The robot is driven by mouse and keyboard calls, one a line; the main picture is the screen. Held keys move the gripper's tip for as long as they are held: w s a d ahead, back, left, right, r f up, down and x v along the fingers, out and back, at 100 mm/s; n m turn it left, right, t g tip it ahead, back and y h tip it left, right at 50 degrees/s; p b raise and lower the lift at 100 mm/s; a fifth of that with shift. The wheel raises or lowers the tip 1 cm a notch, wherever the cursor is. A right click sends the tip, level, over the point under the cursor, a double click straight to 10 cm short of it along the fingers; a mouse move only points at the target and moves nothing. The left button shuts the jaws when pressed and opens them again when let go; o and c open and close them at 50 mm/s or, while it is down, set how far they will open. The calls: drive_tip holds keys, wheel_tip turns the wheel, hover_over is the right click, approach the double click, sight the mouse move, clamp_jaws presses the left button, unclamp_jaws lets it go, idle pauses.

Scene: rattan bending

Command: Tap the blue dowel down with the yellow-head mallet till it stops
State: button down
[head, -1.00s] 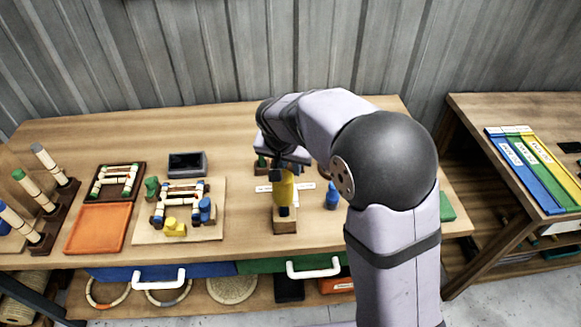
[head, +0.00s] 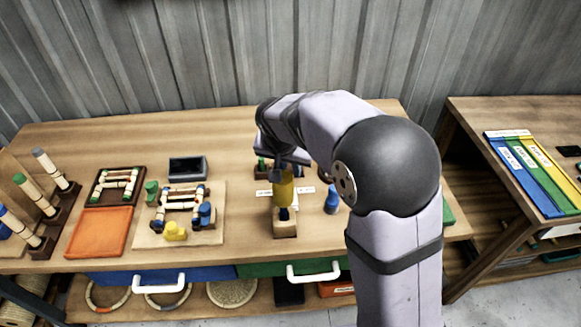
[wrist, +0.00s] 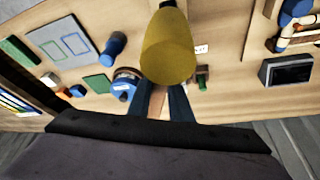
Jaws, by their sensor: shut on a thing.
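My gripper (wrist: 166,95) is shut on the handle of the yellow-head mallet. The mallet's yellow head (wrist: 168,48) fills the middle of the wrist view, beyond the fingertips. In the head view the yellow head (head: 284,191) is just above the blue dowel (head: 284,213), which stands in a wooden block (head: 285,229) near the table's front. I cannot tell whether head and dowel touch. The head hides the dowel in the wrist view, and the arm partly hides my gripper in the head view.
A blue peg-like piece (head: 332,201) stands right of the block. To the left are a board with a rattan frame (head: 150,228), an orange tray (head: 98,232), a dark box (head: 187,167) and a rack of dowels (head: 40,240). Bare table lies between board and block.

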wheel_tip(320, 180, down, 3)
drive_tip(key=shift+f+b, duration=0.1)
drive_tip(key=shift+b, duration=1.05)
drive_tip(key=shift+r, duration=0.2)
drive_tip(key=shift+r+p, duration=0.1)
drive_tip(key=shift+p, duration=0.2)
drive_tip(key=shift+r+p, duration=1.15)
drive_tip(key=shift+r, duration=0.55)
drive_tip(key=shift+f, duration=0.1)
drive_tip(key=shift+f+b, duration=0.4)
drive_tip(key=shift+b, duration=0.15)
